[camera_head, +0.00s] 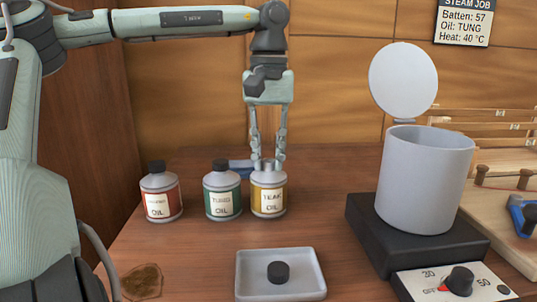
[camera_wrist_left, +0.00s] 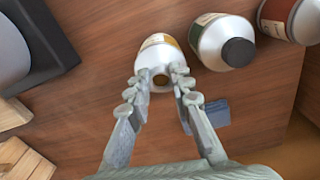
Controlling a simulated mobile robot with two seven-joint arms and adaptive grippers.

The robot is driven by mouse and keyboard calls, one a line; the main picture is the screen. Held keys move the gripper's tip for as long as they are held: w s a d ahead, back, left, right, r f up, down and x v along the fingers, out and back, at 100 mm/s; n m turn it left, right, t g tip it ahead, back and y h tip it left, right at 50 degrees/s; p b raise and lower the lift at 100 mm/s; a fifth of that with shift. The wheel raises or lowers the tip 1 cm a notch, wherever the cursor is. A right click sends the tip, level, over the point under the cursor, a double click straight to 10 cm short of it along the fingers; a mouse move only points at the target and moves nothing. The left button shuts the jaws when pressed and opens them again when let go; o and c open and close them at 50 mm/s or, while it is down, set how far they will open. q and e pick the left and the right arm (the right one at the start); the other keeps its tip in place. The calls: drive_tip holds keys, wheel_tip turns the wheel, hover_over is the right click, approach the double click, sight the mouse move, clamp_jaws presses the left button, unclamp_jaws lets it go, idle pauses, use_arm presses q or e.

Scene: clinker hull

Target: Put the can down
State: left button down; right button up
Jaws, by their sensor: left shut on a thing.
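The can held by my left gripper (camera_head: 268,162) is the teak oil can (camera_head: 268,196), grey with a yellow label and an open, capless neck. The fingers point down and are shut around its neck. The can is upright, its base level with the neighbouring cans at or very near the table top; any small gap cannot be told. In the left wrist view the can (camera_wrist_left: 158,48) sits between the fingertips (camera_wrist_left: 158,80), its open mouth showing. A black cap (camera_head: 278,272) lies in a shallow grey tray (camera_head: 243,284). My right gripper is out of view.
The green-labelled tung oil can (camera_head: 222,192) stands close left of the held can, then a red-labelled can (camera_head: 160,193), both capped. A lidded grey pot (camera_head: 425,185) stands on a black heater (camera_head: 365,230) at right. A brown stain (camera_head: 142,282) marks the table's front left.

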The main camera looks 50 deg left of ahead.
use_arm(q)
drive_tip(key=c, duration=1.3)
unclamp_jaws()
drive_tip(key=shift+c, duration=0.2)
wheel_tip(320, 180, up, 12)
drive_tip(key=p, duration=0.1)
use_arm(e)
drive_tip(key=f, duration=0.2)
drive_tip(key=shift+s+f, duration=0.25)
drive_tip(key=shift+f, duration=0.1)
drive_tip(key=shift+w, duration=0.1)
